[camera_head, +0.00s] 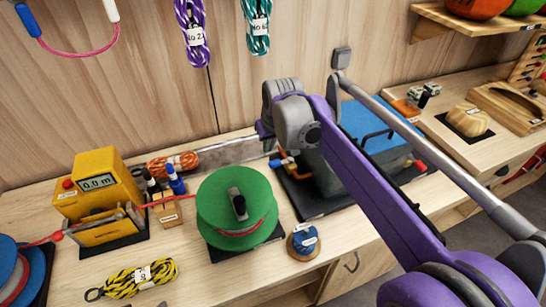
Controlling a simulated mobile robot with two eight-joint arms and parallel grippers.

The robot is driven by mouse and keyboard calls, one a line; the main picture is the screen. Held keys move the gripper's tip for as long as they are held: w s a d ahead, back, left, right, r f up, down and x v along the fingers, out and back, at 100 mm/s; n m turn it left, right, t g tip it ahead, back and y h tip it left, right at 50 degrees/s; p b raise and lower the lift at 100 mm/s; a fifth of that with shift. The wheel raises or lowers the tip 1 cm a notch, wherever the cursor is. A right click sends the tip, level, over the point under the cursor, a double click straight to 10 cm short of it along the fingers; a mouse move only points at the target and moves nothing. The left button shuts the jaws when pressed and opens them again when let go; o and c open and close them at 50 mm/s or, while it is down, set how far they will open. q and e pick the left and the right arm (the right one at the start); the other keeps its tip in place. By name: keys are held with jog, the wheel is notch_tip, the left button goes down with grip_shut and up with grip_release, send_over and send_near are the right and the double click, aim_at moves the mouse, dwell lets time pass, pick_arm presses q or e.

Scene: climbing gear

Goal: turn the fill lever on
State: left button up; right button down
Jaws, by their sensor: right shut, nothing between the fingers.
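A blue-topped grey box (372,128) stands on a black base on the bench, partly hidden behind my purple right arm. An orange fitting with a blue end (285,163) sticks out at its left side. Another small fitting with a red end (420,165) shows at its right side. I cannot tell which of these is the fill lever, or its position. My right gripper (267,143) is shut and empty, just above the left orange fitting; its fingertips are small and partly hidden, and contact is unclear. My left gripper is not in view.
A green spool (238,205) stands left of the box, with a small blue-topped round item (303,240) between them in front. A yellow meter (98,190) and coiled yellow rope (135,277) are farther left. A wooden tray (510,105) lies at the right.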

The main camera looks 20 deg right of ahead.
jog(key=b, duration=0.1)
send_over(282, 162)
jog(key=w+a, duration=0.3)
jog(key=f, duration=0.2)
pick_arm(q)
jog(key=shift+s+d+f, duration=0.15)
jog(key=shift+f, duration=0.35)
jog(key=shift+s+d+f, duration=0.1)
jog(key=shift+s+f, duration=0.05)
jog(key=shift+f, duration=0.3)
pick_arm(e)
jog(key=shift+w+d+r+g, duration=0.1)
jog(key=shift+w+d+g, duration=0.2)
jog(key=shift+w, duration=0.05)
notch_tip(282, 162, down, 9)
jog(key=shift+s+f, duration=0.2)
jog(key=shift+s, duration=0.2)
